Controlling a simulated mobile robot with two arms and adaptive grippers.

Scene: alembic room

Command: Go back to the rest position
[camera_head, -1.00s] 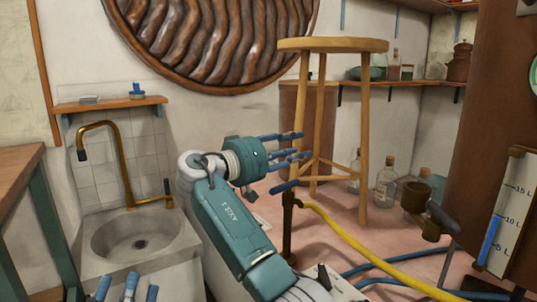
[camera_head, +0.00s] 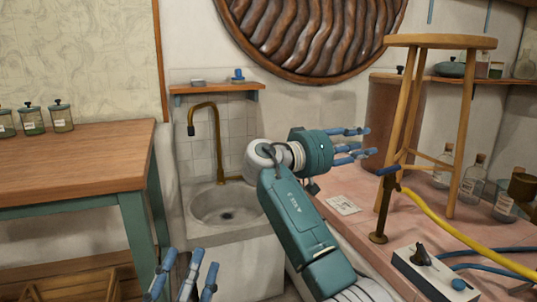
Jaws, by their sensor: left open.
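My right arm rises from the bottom middle. Its teal gripper (camera_head: 352,146) points right, in front of the wall between the sink and the stool. Its blue fingers are spread apart with nothing between them. My left gripper (camera_head: 187,278) shows at the bottom edge, left of the middle. Its blue fingertips point up, apart and empty, and the rest of it is cut off by the picture's edge.
A wooden table (camera_head: 70,160) with several lidded jars (camera_head: 61,117) stands at left. A sink (camera_head: 226,205) is behind the arms. At right, a pink surface (camera_head: 350,203) bears a stool (camera_head: 440,42), bottles (camera_head: 473,180), a yellow hose (camera_head: 450,228) and a switch box (camera_head: 430,270).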

